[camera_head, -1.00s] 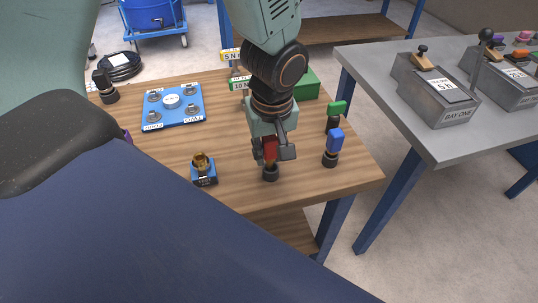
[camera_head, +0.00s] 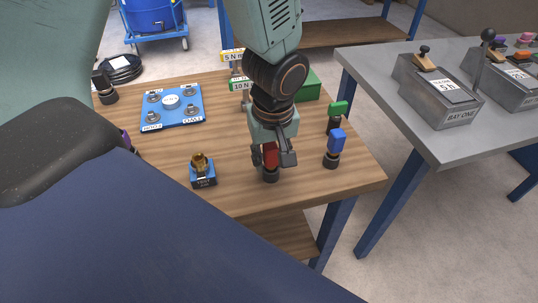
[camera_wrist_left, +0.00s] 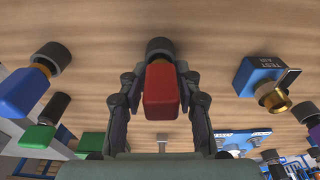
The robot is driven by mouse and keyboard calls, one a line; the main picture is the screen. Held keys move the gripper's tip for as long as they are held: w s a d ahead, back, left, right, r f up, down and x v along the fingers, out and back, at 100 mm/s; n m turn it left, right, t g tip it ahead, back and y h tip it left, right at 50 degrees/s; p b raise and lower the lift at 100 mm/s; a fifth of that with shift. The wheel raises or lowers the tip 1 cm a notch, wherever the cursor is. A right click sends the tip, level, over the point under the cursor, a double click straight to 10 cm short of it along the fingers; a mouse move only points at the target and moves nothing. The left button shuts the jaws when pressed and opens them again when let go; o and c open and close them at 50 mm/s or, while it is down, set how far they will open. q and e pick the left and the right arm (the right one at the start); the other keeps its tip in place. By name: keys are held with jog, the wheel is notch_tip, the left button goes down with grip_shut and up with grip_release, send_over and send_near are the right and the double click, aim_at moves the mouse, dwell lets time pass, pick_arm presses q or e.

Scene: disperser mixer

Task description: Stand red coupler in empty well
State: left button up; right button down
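The red coupler (camera_head: 271,156) stands upright on the wooden table, its black round end (camera_head: 271,175) down. In the left wrist view, the red block (camera_wrist_left: 162,92) sits between the fingers of my left gripper (camera_wrist_left: 159,72). In the head view, my left gripper (camera_head: 273,160) comes down over the coupler from above. A blue plate (camera_head: 182,105) with several round fittings and a white centre disc lies at the back left; I cannot tell which well is empty. My right gripper is not in view.
A blue coupler (camera_head: 336,142) and a green coupler (camera_head: 338,108) stand to the right. A blue block with a brass fitting (camera_head: 203,173) stands to the left. A green box (camera_head: 307,86) is behind my gripper. A grey bench (camera_head: 438,140) holds lever boxes.

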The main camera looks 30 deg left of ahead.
pick_arm(q)
jog(key=shift+o, duration=1.1)
jog(key=shift+w+f, duration=0.1)
jog(key=shift+f, duration=0.15)
jog(key=shift+s+r, duration=0.2)
jog(key=shift+s, duration=0.05)
jog(key=shift+r, duration=0.15)
jog(key=shift+w+r+p, duration=0.1)
jog(key=shift+r+p, duration=0.15)
jog(key=shift+p, duration=0.2)
jog(key=r+p, duration=0.1)
jog(key=r, duration=0.3)
jog(key=r+p, duration=0.2)
jog(key=r, duration=0.2)
jog(key=d+r+p, duration=0.1)
jog(key=r, duration=0.3)
jog(key=shift+s+p, duration=0.25)
jog(key=shift+p, duration=0.1)
jog(key=shift+s+r, duration=0.2)
jog(key=shift+r, duration=0.05)
jog(key=shift+w, duration=0.15)
